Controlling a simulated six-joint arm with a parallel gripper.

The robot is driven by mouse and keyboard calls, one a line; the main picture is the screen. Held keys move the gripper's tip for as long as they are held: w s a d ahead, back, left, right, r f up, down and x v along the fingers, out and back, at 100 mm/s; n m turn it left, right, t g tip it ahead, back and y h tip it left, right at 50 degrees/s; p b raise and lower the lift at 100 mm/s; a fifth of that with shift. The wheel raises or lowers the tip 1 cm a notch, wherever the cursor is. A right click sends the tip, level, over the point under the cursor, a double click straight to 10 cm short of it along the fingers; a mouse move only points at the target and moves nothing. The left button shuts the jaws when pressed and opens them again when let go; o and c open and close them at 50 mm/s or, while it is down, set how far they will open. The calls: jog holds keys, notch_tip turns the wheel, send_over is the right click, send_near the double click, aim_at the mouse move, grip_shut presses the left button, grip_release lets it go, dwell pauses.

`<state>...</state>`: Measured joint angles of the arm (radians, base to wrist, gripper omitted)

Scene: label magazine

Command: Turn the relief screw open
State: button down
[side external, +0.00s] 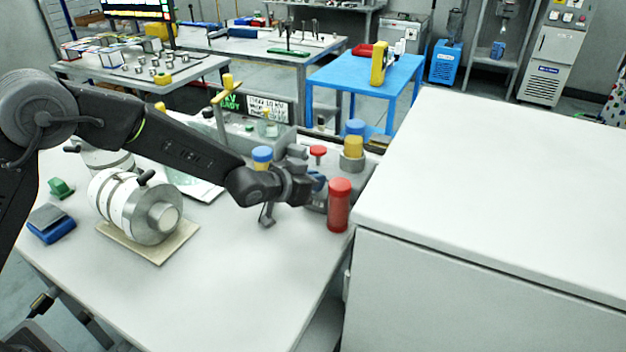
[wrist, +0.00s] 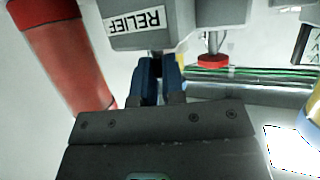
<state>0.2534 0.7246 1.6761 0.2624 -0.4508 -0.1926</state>
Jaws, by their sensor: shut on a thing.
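The relief screw is mostly hidden between the blue fingers of my gripper (wrist: 159,75) in the wrist view. They are shut on it, right at the edge of a grey block (wrist: 185,35) that bears an upside-down RELIEF label (wrist: 138,21). In the side external view my gripper (side external: 318,182) reaches in from the left at the grey fixture, and the screw cannot be made out there. How far the screw is turned cannot be told.
A red cylinder (side external: 339,206) stands close to my gripper, also at left in the wrist view (wrist: 60,50). A large white cabinet (side external: 480,200) blocks the right.

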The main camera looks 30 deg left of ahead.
jog(key=shift+d+r+n+t+y, duration=0.15)
jog(key=shift+d+n+t+y, duration=0.15)
jog(key=shift+n+y, duration=0.6)
jog(key=shift+y, duration=0.3)
jog(key=c, duration=1.2)
grip_release()
jog(key=shift+a, duration=0.1)
jog(key=v, duration=1.4)
